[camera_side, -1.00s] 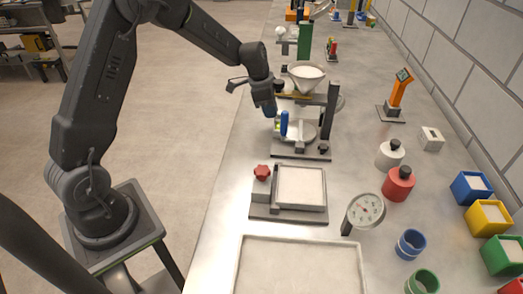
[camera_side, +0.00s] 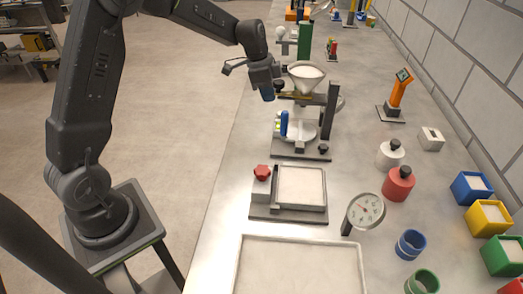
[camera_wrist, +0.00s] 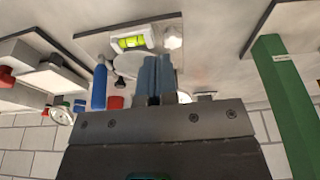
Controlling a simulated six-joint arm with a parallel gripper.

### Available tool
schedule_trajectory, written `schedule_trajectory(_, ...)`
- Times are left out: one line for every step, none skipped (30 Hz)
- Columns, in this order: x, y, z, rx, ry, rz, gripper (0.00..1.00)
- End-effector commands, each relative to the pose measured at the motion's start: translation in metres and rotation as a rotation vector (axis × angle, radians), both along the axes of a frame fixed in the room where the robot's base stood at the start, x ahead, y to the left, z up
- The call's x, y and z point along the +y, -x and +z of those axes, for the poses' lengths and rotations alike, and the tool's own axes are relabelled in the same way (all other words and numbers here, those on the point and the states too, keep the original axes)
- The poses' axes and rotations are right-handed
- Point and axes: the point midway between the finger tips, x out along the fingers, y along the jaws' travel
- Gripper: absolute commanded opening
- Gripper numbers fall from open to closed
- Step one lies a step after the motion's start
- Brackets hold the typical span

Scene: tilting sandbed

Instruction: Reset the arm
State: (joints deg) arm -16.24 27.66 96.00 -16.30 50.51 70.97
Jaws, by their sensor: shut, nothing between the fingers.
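My gripper (camera_side: 267,93) is in the air at the left of the funnel stand in the side view. Its fingers are blue-grey and close together, and they also show in the wrist view (camera_wrist: 158,75), with nothing between them. The funnel (camera_side: 305,80), filled with pale sand, sits on a stand with a dark post just right of my gripper. A blue handle (camera_side: 284,124) stands upright below, on the stand's base; it shows in the wrist view (camera_wrist: 100,87) left of the fingers. A green-yellow level vial (camera_wrist: 131,42) is near the fingers' far side in the wrist view.
A sandbed with a red knob (camera_side: 262,172) stands nearer on the bench, before a large tray (camera_side: 240,262). A dial gauge (camera_side: 364,211), red weight (camera_side: 398,184) and coloured boxes (camera_side: 489,217) are at right. A green post (camera_side: 304,40) stands behind.

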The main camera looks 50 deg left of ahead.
Motion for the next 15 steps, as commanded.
schedule_trajectory(0.0,0.001,0.001,-0.003,-0.001,0.005,0.0)
schedule_trajectory(0.0,0.002,0.002,-0.006,-0.003,0.011,0.0)
schedule_trajectory(0.001,0.004,0.005,-0.013,-0.006,0.025,0.0)
schedule_trajectory(0.0,0.006,0.009,-0.018,-0.008,0.037,0.0)
schedule_trajectory(-0.003,0.009,0.013,-0.019,-0.009,0.043,0.0)
schedule_trajectory(-0.007,0.014,0.021,-0.023,-0.012,0.058,0.0)
schedule_trajectory(-0.011,0.019,0.027,-0.026,-0.013,0.072,0.0)
schedule_trajectory(-0.015,0.024,0.033,-0.029,-0.015,0.088,0.0)
schedule_trajectory(-0.02,0.032,0.042,-0.034,-0.017,0.111,0.0)
schedule_trajectory(-0.024,0.038,0.049,-0.038,-0.018,0.13,0.0)
schedule_trajectory(-0.028,0.045,0.055,-0.042,-0.02,0.148,0.0)
schedule_trajectory(-0.034,0.054,0.064,-0.048,-0.021,0.174,0.0)
schedule_trajectory(-0.038,0.062,0.07,-0.052,-0.021,0.195,0.0)
schedule_trajectory(-0.043,0.07,0.076,-0.057,-0.022,0.215,0.0)
schedule_trajectory(-0.049,0.082,0.084,-0.066,-0.022,0.247,0.0)
